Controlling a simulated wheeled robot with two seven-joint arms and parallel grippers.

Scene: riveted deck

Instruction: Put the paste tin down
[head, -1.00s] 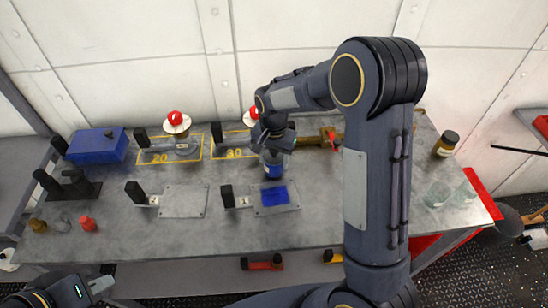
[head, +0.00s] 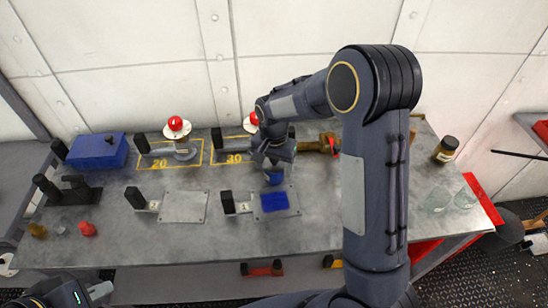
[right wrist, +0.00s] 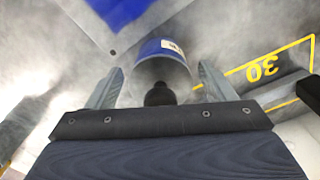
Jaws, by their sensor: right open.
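The paste tin, a grey vessel with a blue band, white label and dark knob, shows in the right wrist view (right wrist: 163,66) between my finger tips. In the head view its blue part (head: 274,178) shows just behind the plate with the blue patch; its upper part is hidden by my right gripper (head: 270,163). The right jaws are open, with a gap to the tin on both sides in the right wrist view. The tin appears to stand on the bench. My left gripper (head: 98,292) is at the lower left edge, away from the tin; its jaw state is unclear.
The plate with a blue patch (head: 273,202) lies in front of the tin. A bare plate (head: 184,207) lies to its left. Yellow-outlined spots marked 20 (head: 160,163) and 30 (head: 234,158) are behind. A blue box (head: 97,150) and a dark jar (head: 445,149) stand farther out.

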